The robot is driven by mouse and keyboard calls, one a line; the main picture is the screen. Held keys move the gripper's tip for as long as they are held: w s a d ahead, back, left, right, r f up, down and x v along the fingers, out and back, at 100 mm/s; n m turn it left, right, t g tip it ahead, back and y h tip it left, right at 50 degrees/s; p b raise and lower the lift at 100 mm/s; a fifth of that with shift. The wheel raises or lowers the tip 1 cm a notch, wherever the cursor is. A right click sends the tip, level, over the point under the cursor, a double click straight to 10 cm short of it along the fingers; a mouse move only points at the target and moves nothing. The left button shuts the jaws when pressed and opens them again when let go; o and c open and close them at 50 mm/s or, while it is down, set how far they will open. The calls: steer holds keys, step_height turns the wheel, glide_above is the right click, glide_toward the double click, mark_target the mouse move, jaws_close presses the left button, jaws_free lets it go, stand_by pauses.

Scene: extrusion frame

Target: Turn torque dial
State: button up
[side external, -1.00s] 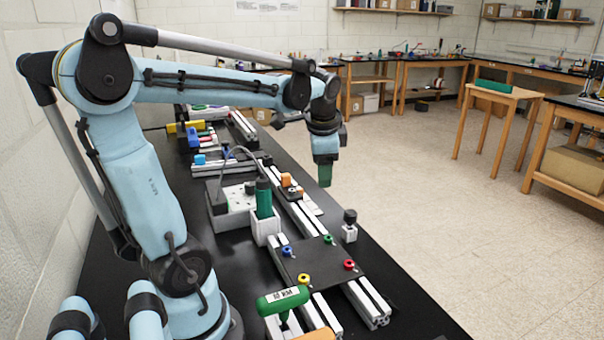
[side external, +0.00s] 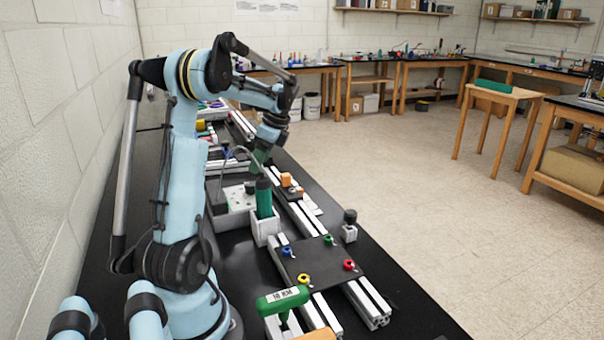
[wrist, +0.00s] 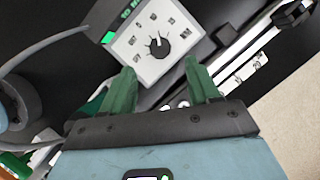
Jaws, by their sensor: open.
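The torque dial (wrist: 158,46) is a black knob with a white pointer line, ringed by printed marks on the pale face of a control box (wrist: 176,62). In the side external view the box (side external: 222,222) stands on the black bench. My gripper (wrist: 159,67) is open, with its two green fingers spread to either side below the dial in the wrist view. The fingers are apart from the knob and hold nothing. In the side external view my gripper (side external: 261,152) hangs above the far part of the box; its fingertips are hard to make out.
A green-handled tool (side external: 264,198) stands in a white holder (side external: 264,228) beside the box. A grey cable (wrist: 40,48) arches close to my gripper. Aluminium rails and a dark plate (side external: 316,262) with coloured knobs lie nearer the camera. Floor is open to the right.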

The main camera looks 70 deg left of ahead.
mark_target(251, 183)
steer(key=x, duration=0.7)
steer(key=shift+a+f, duration=0.1)
steer(key=shift+f, duration=0.2)
steer(key=c, duration=1)
steer(key=shift+c, duration=0.2)
